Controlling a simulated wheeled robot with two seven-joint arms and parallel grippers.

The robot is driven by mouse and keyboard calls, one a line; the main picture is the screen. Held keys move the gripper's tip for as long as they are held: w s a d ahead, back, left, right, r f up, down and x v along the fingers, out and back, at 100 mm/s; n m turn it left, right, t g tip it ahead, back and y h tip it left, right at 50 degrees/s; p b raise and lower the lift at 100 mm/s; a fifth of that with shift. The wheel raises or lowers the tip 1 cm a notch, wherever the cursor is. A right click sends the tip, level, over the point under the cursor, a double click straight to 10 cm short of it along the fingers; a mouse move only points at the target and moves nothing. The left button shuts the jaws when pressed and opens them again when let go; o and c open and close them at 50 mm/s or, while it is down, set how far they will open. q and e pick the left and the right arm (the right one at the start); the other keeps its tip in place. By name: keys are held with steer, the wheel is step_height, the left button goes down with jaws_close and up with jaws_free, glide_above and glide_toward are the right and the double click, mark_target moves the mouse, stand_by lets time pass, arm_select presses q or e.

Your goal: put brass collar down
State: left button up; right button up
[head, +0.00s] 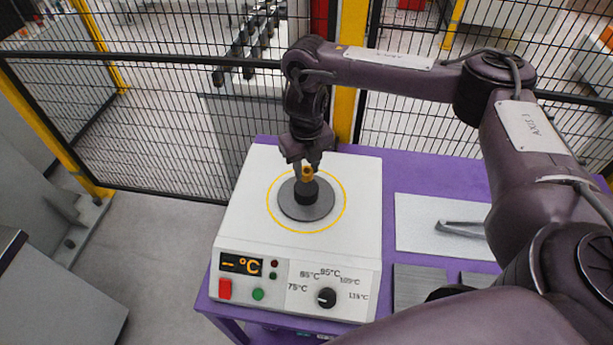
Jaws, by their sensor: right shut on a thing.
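The brass collar (307,173) is a small gold-coloured ring, seen between the fingers of my right gripper (306,172). My right gripper points down and is shut on the collar, just above a dark cylindrical post (306,191). Whether the collar touches the post is hard to tell. The post stands on a dark round plate (300,211) on top of a white heater unit (255,200). A yellow circle (333,222) is marked around the plate. My left gripper is not in view.
The heater's front has a display (241,263), a red button (224,289), a green button (257,294) and a temperature knob (326,298). It stands on a purple table (420,177). A white plate with a grey handle (456,230) lies to the right. Mesh fencing (150,120) stands behind.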

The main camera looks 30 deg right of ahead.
mark_target(306, 170)
step_height(306, 170, down, 3)
steer(key=shift+f+b, duration=0.15)
steer(key=shift+b, duration=0.2)
steer(key=shift+f, duration=0.15)
steer(key=shift+f, duration=0.1)
steer(key=o, duration=1)
steer(key=shift+r, duration=0.4)
step_height(306, 170, up, 12)
steer(key=shift+f+p, duration=0.25)
steer(key=shift+p, duration=0.45)
